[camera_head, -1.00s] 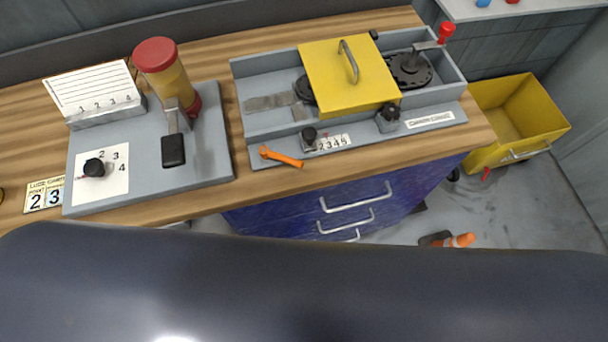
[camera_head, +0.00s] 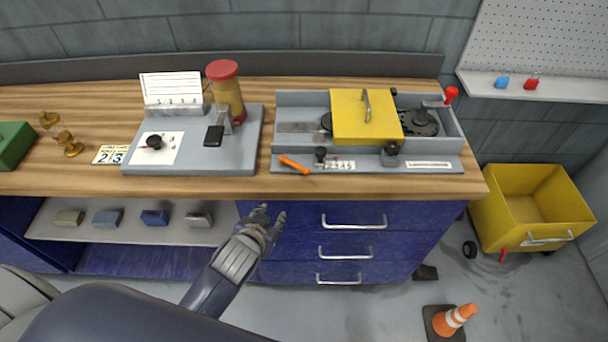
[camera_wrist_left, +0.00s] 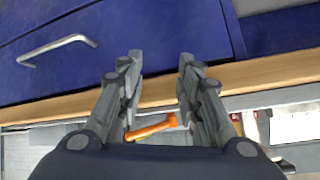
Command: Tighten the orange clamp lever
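The orange clamp lever (camera_head: 294,164) lies at the front left of the grey runout fixture (camera_head: 430,165), slanting down to the right. In the left wrist view the orange lever (camera_wrist_left: 152,129) shows between my fingers, beyond the wooden table edge. My left gripper (camera_head: 266,215) is in front of the blue drawers, below the table edge and slightly left of the lever. In the left wrist view the left gripper (camera_wrist_left: 160,57) has its fingers apart with nothing between the tips. It is clear of the lever. My right gripper does not show.
A black knob (camera_head: 320,153) stands just right of the lever, beside a number strip. A yellow cover (camera_head: 350,125) sits on the fixture. A grey plate (camera_head: 240,155) with a red-capped jar (camera_head: 228,95) is to the left. Drawer handles (camera_head: 350,222) stick out near my gripper.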

